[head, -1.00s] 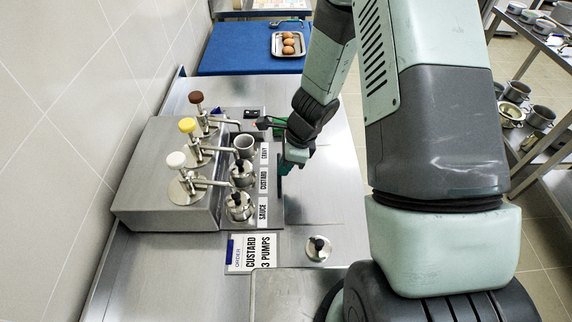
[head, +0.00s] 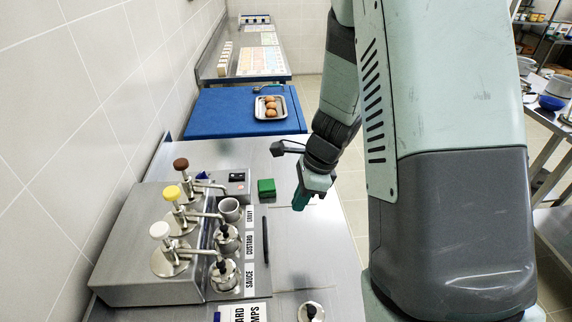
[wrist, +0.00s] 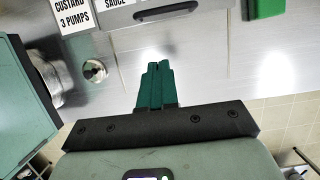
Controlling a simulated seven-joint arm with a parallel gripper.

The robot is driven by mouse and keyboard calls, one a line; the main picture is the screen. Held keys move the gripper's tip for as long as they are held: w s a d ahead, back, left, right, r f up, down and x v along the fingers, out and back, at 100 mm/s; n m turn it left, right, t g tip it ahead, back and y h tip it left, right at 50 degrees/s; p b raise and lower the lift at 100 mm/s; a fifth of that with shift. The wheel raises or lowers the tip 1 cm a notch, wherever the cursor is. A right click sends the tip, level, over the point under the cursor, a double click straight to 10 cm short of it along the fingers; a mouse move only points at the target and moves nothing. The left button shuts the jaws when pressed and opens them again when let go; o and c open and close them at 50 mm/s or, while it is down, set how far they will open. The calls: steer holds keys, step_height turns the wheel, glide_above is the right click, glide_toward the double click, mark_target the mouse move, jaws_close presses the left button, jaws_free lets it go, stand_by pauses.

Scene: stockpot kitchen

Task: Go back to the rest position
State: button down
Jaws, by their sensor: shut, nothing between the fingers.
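My gripper (head: 301,201) hangs above the steel counter (head: 310,258), to the right of the pump dispenser. In the wrist view its green fingers (wrist: 157,84) are together with nothing between them. The dispenser (head: 140,245) is a steel box with three pumps, topped brown (head: 181,164), yellow (head: 172,193) and white (head: 159,231). A grey cup (head: 229,209) stands at the row labelled GRAVY, apart from my gripper. Lidded steel pots stand at the CUSTARD (head: 227,239) and SAUCE (head: 224,273) labels.
A green block (head: 266,188) lies on the counter left of my gripper. An order card (head: 243,314) and a small steel lid (head: 311,312) lie nearer. A blue board (head: 220,112) with a tray of eggs (head: 257,107) is behind. Counter beneath my gripper looks clear.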

steer(key=s+r+n+t, duration=0.1)
steer(key=s+r+n, duration=0.25)
steer(key=r, duration=0.55)
steer(key=s+r+n+t, duration=0.1)
steer(key=s+r+n, duration=0.1)
steer(key=r+n, duration=0.45)
steer(key=s+d+r+n+t+h, duration=0.3)
steer(key=s+r+n, duration=0.5)
steer(key=s+r, duration=0.4)
steer(key=shift+s+r+n+t, duration=0.25)
steer(key=shift+s+n+t, duration=0.05)
steer(key=shift+s, duration=0.6)
